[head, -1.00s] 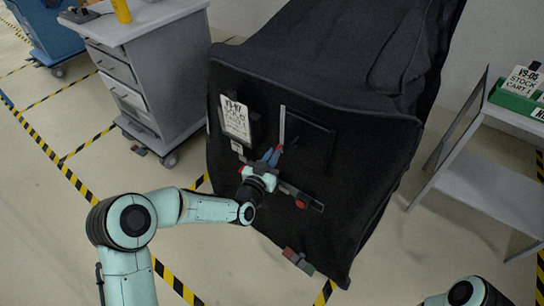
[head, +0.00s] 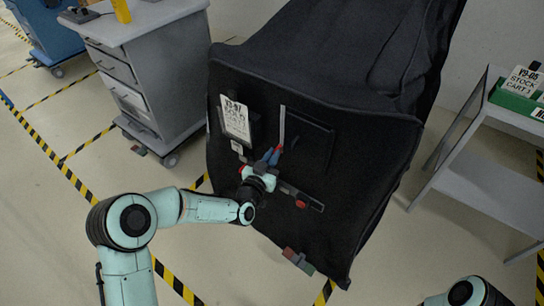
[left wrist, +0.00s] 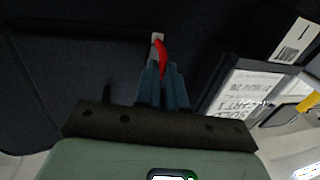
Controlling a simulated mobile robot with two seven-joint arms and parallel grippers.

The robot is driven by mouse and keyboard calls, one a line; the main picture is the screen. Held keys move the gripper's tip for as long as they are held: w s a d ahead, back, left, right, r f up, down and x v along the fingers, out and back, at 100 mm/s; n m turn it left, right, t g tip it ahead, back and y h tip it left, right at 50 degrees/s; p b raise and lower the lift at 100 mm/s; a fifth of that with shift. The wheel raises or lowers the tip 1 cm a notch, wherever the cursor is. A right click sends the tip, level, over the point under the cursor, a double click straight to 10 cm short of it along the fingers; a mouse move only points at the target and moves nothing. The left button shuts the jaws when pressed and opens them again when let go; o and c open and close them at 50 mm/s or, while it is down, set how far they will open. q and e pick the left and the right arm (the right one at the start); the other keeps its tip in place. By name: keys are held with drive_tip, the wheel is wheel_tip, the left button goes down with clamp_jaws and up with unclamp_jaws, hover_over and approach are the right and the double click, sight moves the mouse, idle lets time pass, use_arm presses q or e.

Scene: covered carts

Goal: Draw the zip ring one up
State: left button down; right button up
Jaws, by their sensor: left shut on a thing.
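A black fabric cover (head: 350,160) hangs over a cart, with a pale upright zip strip (head: 282,125) on its front. A red zip ring (head: 280,147) shows at the lower end of that strip, and it also shows in the left wrist view (left wrist: 162,56). My left gripper (head: 271,156) has its blue fingers shut on this red ring, close to the cover. The fingers hide part of the ring. A second red pull (head: 301,204) sits on a slanting strip lower right. I cannot read which one is numbered one. My right gripper is outside the view.
A white label card (head: 235,118) hangs on the cover left of the zip. A grey drawer cart (head: 160,60) stands at left, a grey shelf cart (head: 490,190) at right. Small coloured blocks (head: 298,261) are at the cover's lower edge.

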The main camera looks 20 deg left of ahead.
use_arm(q)
drive_tip(key=p, duration=0.4)
approach(281, 112)
drive_tip(key=w, duration=0.4)
drive_tip(key=shift+w+d, duration=0.2)
drive_tip(key=shift+d, duration=0.1)
drive_tip(key=shift+r, duration=0.55)
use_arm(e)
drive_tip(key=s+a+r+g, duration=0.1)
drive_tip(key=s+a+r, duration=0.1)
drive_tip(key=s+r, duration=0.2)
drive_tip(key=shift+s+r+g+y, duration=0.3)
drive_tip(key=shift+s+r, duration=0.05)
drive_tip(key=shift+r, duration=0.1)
use_arm(q)
drive_tip(key=c, duration=1.2)
unclamp_jaws()
drive_tip(key=s, duration=0.4)
drive_tip(key=s+a, duration=0.1)
drive_tip(key=s, duration=0.4)
drive_tip(key=s+a, duration=0.1)
drive_tip(key=s, duration=0.3)
drive_tip(key=shift+s, duration=0.15)
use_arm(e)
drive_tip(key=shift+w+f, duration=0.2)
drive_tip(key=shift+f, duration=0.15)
